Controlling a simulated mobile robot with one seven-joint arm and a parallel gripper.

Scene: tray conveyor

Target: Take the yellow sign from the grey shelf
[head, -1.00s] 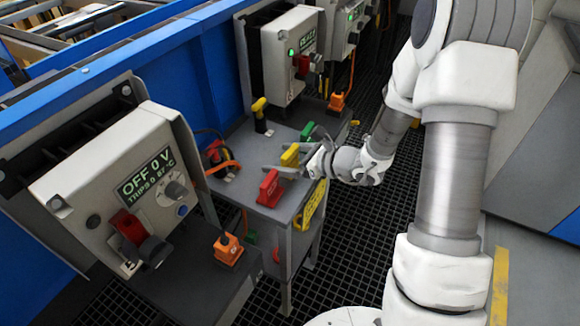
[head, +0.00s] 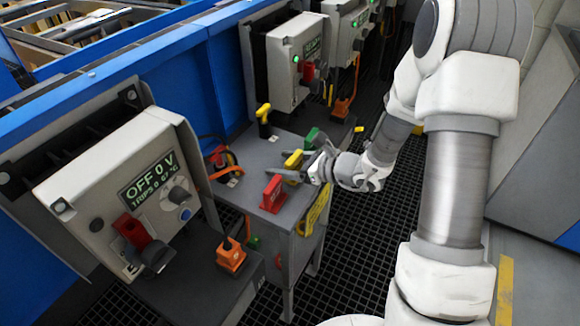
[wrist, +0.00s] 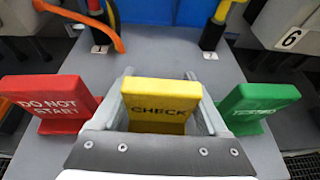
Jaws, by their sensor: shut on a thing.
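The yellow sign (wrist: 160,103), marked CHECK, stands upright on the grey shelf (wrist: 160,62) between two other signs. In the head view the yellow sign (head: 293,160) shows at the shelf's right side. My gripper (wrist: 162,115) has a finger on each side of the yellow sign and is shut on it. In the head view my gripper (head: 303,172) reaches in from the right, and its fingers partly cover the sign. The sign's base is partly hidden by my gripper, and it seems to be still on the shelf.
A red sign (wrist: 48,105) reading DO NOT START stands to the left and a green sign (wrist: 250,107) to the right, both close to my fingers. Plugs with orange and yellow parts (head: 263,115) stand at the shelf's back. A grey control box (head: 125,190) stands at left.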

